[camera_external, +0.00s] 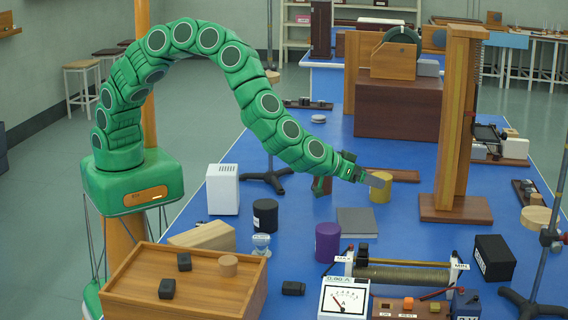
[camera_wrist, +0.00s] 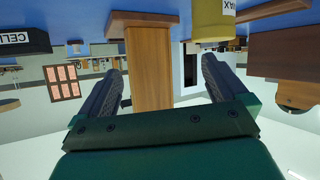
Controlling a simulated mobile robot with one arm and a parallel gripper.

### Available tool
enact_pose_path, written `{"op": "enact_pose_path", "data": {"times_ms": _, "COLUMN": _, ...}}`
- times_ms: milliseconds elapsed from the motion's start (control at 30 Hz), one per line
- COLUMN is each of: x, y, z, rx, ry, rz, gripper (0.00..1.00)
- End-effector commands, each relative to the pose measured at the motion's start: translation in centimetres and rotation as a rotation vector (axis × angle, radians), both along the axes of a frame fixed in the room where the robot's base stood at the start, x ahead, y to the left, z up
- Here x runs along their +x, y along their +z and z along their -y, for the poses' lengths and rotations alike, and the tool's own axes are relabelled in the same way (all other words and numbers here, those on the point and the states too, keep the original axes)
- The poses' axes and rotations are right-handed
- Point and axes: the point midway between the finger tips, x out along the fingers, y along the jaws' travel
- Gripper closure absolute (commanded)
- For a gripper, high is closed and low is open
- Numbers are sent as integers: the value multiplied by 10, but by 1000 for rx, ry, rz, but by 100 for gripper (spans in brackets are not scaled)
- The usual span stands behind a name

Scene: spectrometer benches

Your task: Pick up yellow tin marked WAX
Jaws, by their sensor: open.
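The yellow tin (camera_external: 381,190) stands upright on the blue bench, just beyond the end of my arm. In the wrist view, which is upside down, the yellow tin (camera_wrist: 213,22) is at the top right, with part of a white label ending in "AX" showing. My gripper (camera_external: 374,180) is close to the tin and overlaps its upper left side in the external view; whether they touch cannot be told. In the wrist view my gripper (camera_wrist: 163,65) has its two fingers wide apart and nothing held between them.
A tall wooden post (camera_external: 455,130) stands right of the tin; the wooden post also shows in the wrist view (camera_wrist: 148,65). A dark brown box (camera_external: 398,107) is behind. A grey block (camera_external: 357,223) and a purple tin (camera_external: 328,242) are in front.

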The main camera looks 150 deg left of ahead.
Motion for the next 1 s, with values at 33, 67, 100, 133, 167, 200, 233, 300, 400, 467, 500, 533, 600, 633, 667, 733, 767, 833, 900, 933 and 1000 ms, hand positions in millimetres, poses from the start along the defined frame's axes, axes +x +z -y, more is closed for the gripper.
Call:
{"op": "enact_pose_path", "data": {"times_ms": 33, "x": -13, "y": -10, "z": -13, "rx": 14, "ry": 46, "rz": -22, "gripper": 0}}
{"op": "enact_pose_path", "data": {"times_ms": 67, "x": -21, "y": -15, "z": -19, "rx": 24, "ry": 72, "rz": -34, "gripper": 0}}
{"op": "enact_pose_path", "data": {"times_ms": 100, "x": -31, "y": -19, "z": -27, "rx": 38, "ry": 105, "rz": -49, "gripper": 0}}
{"op": "enact_pose_path", "data": {"times_ms": 133, "x": -38, "y": -22, "z": -32, "rx": 46, "ry": 126, "rz": -58, "gripper": 0}}
{"op": "enact_pose_path", "data": {"times_ms": 167, "x": -43, "y": -24, "z": -37, "rx": 51, "ry": 143, "rz": -65, "gripper": 0}}
{"op": "enact_pose_path", "data": {"times_ms": 200, "x": -49, "y": -27, "z": -41, "rx": 58, "ry": 162, "rz": -74, "gripper": 0}}
{"op": "enact_pose_path", "data": {"times_ms": 233, "x": -53, "y": -28, "z": -44, "rx": 63, "ry": 174, "rz": -80, "gripper": 0}}
{"op": "enact_pose_path", "data": {"times_ms": 300, "x": -60, "y": -30, "z": -48, "rx": 71, "ry": 194, "rz": -89, "gripper": 0}}
{"op": "enact_pose_path", "data": {"times_ms": 400, "x": -63, "y": -32, "z": -53, "rx": 74, "ry": 204, "rz": -94, "gripper": 0}}
{"op": "enact_pose_path", "data": {"times_ms": 467, "x": -63, "y": -34, "z": -56, "rx": 74, "ry": 204, "rz": -94, "gripper": 0}}
{"op": "enact_pose_path", "data": {"times_ms": 500, "x": -62, "y": -36, "z": -59, "rx": 73, "ry": 202, "rz": -94, "gripper": 0}}
{"op": "enact_pose_path", "data": {"times_ms": 533, "x": -62, "y": -37, "z": -61, "rx": 73, "ry": 201, "rz": -94, "gripper": 0}}
{"op": "enact_pose_path", "data": {"times_ms": 600, "x": -62, "y": -40, "z": -66, "rx": 73, "ry": 200, "rz": -96, "gripper": 0}}
{"op": "enact_pose_path", "data": {"times_ms": 633, "x": -61, "y": -41, "z": -68, "rx": 73, "ry": 200, "rz": -95, "gripper": 0}}
{"op": "enact_pose_path", "data": {"times_ms": 667, "x": -61, "y": -42, "z": -70, "rx": 72, "ry": 199, "rz": -96, "gripper": 0}}
{"op": "enact_pose_path", "data": {"times_ms": 733, "x": -61, "y": -43, "z": -73, "rx": 73, "ry": 200, "rz": -95, "gripper": 0}}
{"op": "enact_pose_path", "data": {"times_ms": 767, "x": -61, "y": -44, "z": -73, "rx": 73, "ry": 200, "rz": -95, "gripper": 0}}
{"op": "enact_pose_path", "data": {"times_ms": 833, "x": -61, "y": -44, "z": -75, "rx": 73, "ry": 200, "rz": -95, "gripper": 0}}
{"op": "enact_pose_path", "data": {"times_ms": 900, "x": -61, "y": -46, "z": -78, "rx": 74, "ry": 200, "rz": -94, "gripper": 0}}
{"op": "enact_pose_path", "data": {"times_ms": 933, "x": -60, "y": -47, "z": -80, "rx": 74, "ry": 201, "rz": -95, "gripper": 0}}
{"op": "enact_pose_path", "data": {"times_ms": 1000, "x": -60, "y": -50, "z": -86, "rx": 74, "ry": 202, "rz": -94, "gripper": 0}}
